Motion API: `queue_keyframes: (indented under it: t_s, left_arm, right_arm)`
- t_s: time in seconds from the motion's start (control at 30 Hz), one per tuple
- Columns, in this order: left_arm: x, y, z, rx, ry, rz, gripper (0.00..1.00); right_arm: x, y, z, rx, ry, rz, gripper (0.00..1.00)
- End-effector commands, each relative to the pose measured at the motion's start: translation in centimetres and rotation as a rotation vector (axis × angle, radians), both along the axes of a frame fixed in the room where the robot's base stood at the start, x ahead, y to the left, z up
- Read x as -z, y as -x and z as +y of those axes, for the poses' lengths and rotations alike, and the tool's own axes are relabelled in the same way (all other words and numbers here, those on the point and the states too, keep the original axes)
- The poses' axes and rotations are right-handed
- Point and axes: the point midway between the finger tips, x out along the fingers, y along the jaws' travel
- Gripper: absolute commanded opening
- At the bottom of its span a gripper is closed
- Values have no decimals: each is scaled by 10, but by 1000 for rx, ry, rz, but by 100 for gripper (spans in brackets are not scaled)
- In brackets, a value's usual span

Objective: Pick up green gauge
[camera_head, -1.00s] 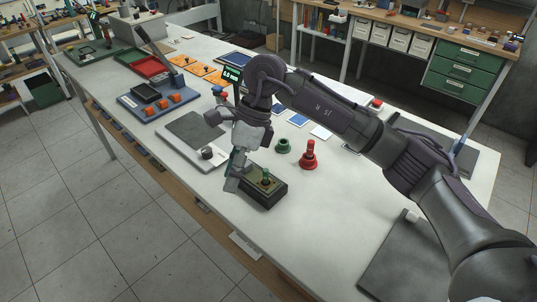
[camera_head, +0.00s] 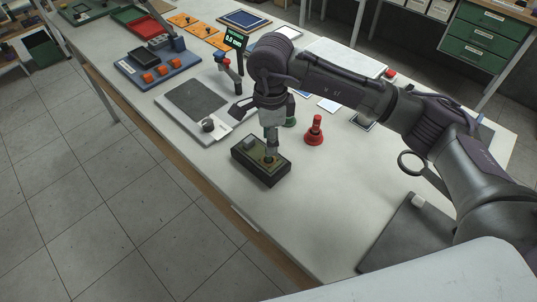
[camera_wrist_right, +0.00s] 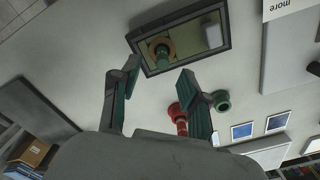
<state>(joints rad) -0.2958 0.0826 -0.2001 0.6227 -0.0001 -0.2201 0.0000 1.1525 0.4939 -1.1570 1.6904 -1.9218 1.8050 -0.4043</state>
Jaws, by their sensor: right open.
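A green gauge (camera_wrist_right: 162,54) stands upright in a copper-coloured ring on a dark-rimmed fixture box (camera_wrist_right: 222,30). In the head view the box (camera_head: 245,161) sits near the table's front edge, and the gauge is mostly hidden by my right gripper (camera_head: 270,148). My right gripper points down over the box. In the right wrist view its two fingers (camera_wrist_right: 156,76) are open and empty, apart from the gauge, which lies beyond the gap between them. My left gripper is out of view.
A red gauge (camera_head: 314,132) stands right of the box, with a green ring-like piece (camera_head: 290,121) behind my gripper. A grey plate with a dark pad (camera_head: 195,97) lies to the left. A dark mat (camera_head: 405,235) lies at the right. Bare tabletop (camera_head: 310,200) separates box and mat.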

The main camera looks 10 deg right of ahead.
Motion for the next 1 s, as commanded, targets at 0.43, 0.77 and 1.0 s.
queue_keyframes:
  t_s: [0.43, 0.77, 1.0]
  left_arm:
    - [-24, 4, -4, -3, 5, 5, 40]
    - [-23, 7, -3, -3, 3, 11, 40]
    - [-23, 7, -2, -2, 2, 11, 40]
  right_arm:
    - [47, -3, 3, 0, -1, 1, 45]
    - [47, -3, 3, -1, -1, 2, 17]
    - [46, -3, 3, -1, -1, 1, 0]
